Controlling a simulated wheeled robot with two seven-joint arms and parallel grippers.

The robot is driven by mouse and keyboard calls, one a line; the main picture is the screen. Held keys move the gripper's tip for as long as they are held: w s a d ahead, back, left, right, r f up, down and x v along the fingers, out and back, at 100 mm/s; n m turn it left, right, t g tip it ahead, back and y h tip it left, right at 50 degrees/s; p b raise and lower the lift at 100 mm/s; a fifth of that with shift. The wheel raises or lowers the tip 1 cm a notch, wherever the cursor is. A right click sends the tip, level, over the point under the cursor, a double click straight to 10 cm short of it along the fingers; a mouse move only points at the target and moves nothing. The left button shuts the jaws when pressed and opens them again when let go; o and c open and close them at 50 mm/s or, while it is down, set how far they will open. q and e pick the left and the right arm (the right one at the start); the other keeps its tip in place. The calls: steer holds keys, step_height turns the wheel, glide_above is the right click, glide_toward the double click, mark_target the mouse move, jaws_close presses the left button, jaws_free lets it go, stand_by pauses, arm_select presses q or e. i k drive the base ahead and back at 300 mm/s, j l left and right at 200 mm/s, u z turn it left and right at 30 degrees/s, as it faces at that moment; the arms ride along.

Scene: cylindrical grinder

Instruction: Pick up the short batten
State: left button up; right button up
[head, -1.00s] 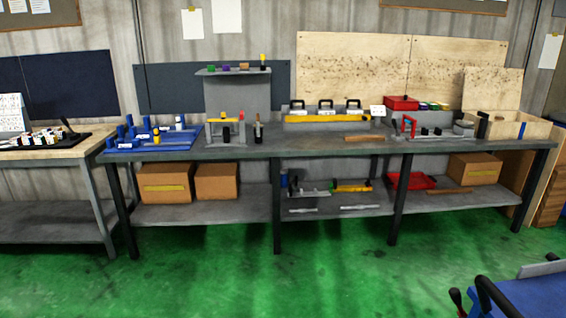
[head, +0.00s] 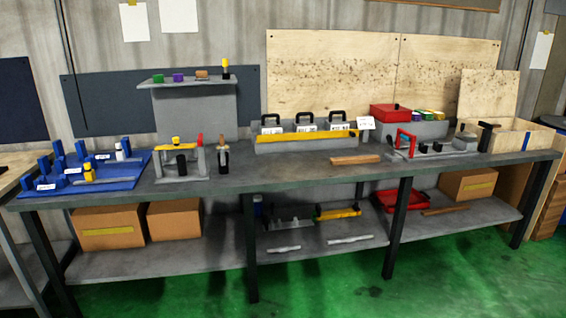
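A light brown wooden batten (head: 355,160) lies flat on the bench top, right of the centre, in front of the grey block with black handles. A second wooden batten (head: 444,210) lies on the lower shelf at the right, in front of a cardboard box. They look alike in length here, and I cannot tell surely which is the short one. Neither of my grippers is in view.
The grey bench top (head: 290,178) is clear along its front edge. Left of the upper batten stands a grey handled block (head: 305,142); right of it is a grey fixture with a red handle (head: 430,148). A red tray (head: 403,201) sits on the shelf below.

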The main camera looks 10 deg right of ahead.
mark_target(369, 159)
steer(key=i+z, duration=0.25)
steer(key=i, duration=0.15)
steer(key=i+j+z, duration=0.15)
steer(key=i+z, duration=0.15)
steer(key=i+j+z, duration=0.25)
steer(key=i, duration=0.15)
steer(key=i+u, duration=0.35)
steer(key=i, duration=1.75)
